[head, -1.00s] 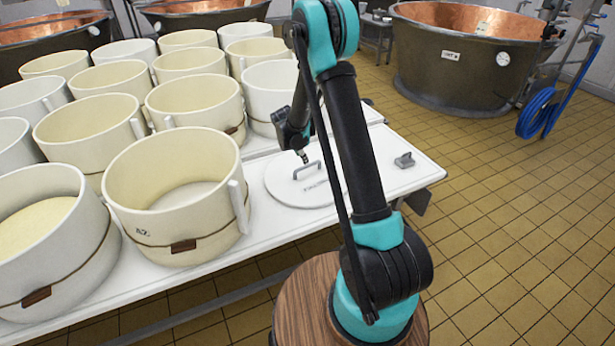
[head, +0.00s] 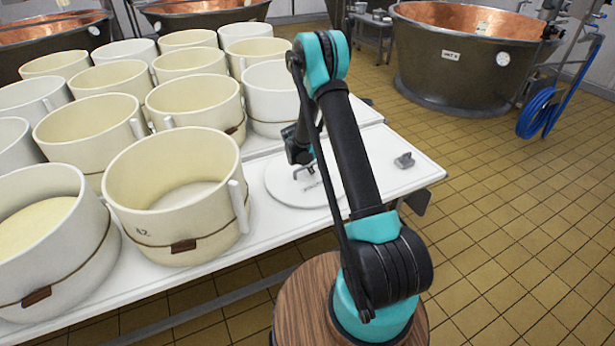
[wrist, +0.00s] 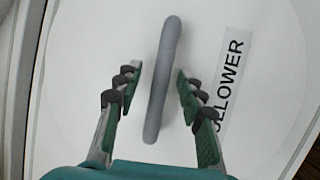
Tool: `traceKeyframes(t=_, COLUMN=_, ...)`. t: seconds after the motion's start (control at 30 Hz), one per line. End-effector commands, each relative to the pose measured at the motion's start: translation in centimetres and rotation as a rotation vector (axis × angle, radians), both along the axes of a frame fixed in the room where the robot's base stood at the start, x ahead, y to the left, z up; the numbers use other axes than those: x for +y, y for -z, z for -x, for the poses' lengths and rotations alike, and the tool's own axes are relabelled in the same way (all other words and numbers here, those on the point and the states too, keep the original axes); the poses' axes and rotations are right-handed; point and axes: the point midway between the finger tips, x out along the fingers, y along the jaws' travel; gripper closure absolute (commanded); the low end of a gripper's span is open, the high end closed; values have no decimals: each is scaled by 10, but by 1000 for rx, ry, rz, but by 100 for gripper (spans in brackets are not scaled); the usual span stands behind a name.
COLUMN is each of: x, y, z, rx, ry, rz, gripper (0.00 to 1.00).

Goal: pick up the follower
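The follower (head: 290,190) is a flat white round disc with a grey bar handle, lying on the white table to the right of the front mould. In the wrist view its handle (wrist: 163,80) stands upright in the picture, beside a label partly covered by a finger that reads "...LOWER" (wrist: 230,85). My gripper (wrist: 157,88) is open, with one finger on each side of the handle and a gap showing on both sides. In the head view my gripper is over the disc, mostly hidden by my arm.
A white mould (head: 178,215) with a brown band stands close left of the disc, among several others. A small grey block (head: 404,160) lies near the table's right corner. The table (head: 415,182) is bare around that block. Copper vats (head: 470,65) stand behind.

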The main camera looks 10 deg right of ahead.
Motion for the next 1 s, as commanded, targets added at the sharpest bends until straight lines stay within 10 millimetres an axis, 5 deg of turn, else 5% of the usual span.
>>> traceKeyframes(t=0.17, x=0, y=0, z=0, rx=0, ry=0, rz=0, gripper=62)
traceKeyframes(t=0.47, x=0, y=0, z=0, rx=0, ry=0, rz=0, gripper=99)
traceKeyframes(t=1.0, x=0, y=-1, z=0, rx=0, ry=0, rz=1, gripper=100)
